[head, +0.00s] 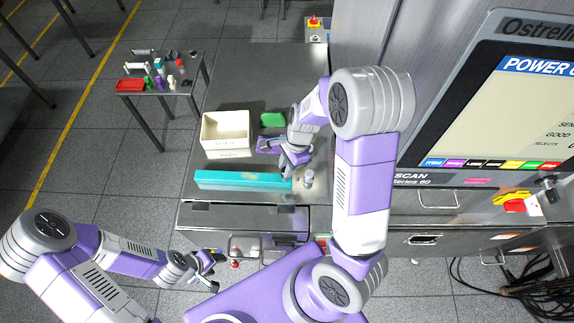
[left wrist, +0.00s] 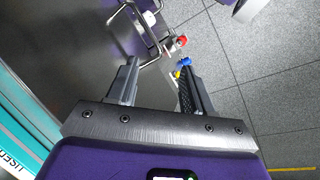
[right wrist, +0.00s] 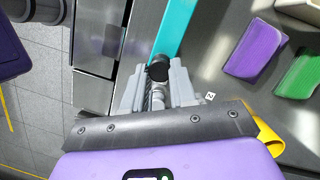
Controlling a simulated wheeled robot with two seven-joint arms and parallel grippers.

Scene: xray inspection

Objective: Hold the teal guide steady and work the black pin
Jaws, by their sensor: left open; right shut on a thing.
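The teal guide (head: 240,181) is a long bar lying near the front edge of the steel table. It also shows as a teal strip in the right wrist view (right wrist: 175,28). My right gripper (head: 291,170) is at the guide's right end. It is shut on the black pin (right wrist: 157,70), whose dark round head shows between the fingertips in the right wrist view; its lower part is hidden. My left gripper (head: 208,268) is open and empty, low in front of the table and apart from the guide in the head view.
A cream bin (head: 225,132), a green block (head: 272,119) and a purple block (right wrist: 255,48) are behind the guide. A large screen (head: 500,95) is at the right. A side table (head: 160,83) holds small items.

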